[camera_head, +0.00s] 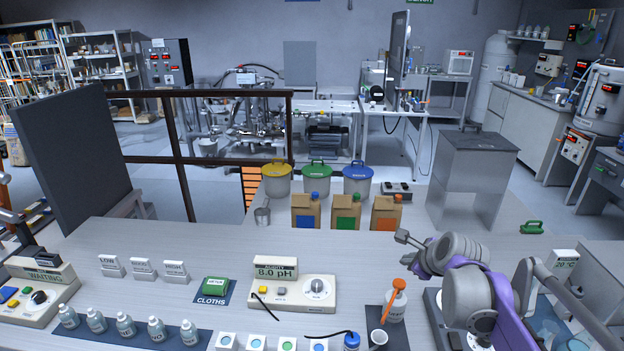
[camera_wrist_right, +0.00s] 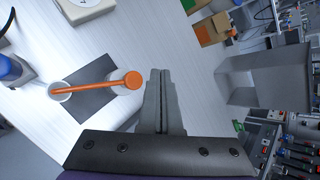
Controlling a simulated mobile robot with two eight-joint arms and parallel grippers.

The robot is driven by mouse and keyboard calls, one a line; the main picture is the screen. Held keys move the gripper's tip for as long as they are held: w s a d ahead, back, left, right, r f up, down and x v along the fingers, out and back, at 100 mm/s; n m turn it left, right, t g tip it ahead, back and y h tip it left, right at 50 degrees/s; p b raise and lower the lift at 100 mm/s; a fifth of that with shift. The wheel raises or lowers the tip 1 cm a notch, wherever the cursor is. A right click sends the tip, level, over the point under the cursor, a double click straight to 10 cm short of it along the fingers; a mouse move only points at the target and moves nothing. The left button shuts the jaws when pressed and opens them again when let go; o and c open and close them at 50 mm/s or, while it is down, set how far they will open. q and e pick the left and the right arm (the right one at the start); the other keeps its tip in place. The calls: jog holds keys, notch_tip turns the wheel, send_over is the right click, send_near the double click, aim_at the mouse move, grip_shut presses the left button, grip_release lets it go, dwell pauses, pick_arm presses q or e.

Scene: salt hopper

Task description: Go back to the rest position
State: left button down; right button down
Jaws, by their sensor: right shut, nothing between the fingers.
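My right gripper (camera_head: 408,239) hangs over the right part of the light bench, its purple and grey arm coming in from the right. In the right wrist view the gripper (camera_wrist_right: 161,75) has its two grey fingers pressed together, with nothing between them. Near it, below the fingers in the head view, stands a white bottle (camera_head: 396,305) with an orange spout. The orange spout (camera_wrist_right: 100,84) also shows in the right wrist view, apart from the fingers. My left gripper is not in view.
A pH meter (camera_head: 310,290) and a small white cup (camera_head: 379,338) stand left of the arm. A grey metal hopper box (camera_head: 470,180) stands at the back right. The bench between jugs and meter is mostly clear.

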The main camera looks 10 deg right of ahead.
aim_at(385, 316)
jog(key=s+a+f+n, duration=0.1)
jog(key=s+a+n, duration=0.3)
jog(key=n, duration=0.1)
jog(key=s+a+f+n+g, duration=0.1)
jog(key=s+a+n, duration=0.1)
jog(key=shift+s+a+f+y, duration=0.25)
jog(key=shift+a+f+y, duration=0.05)
jog(key=shift+a+f, duration=0.05)
jog(key=s+a+f+n+g, duration=0.1)
jog(key=s+a+f+n, duration=0.3)
jog(key=s+n, duration=0.5)
jog(key=s+a+f+n+g, duration=0.1)
jog(key=s+a+f+n, duration=0.3)
jog(key=s+f+n, duration=0.3)
jog(key=s+n, duration=0.2)
jog(key=n, duration=0.2)
jog(key=shift+s+a, duration=0.15)
jog(key=shift+s, duration=0.1)
jog(key=shift+r, duration=0.1)
dwell(1.1)
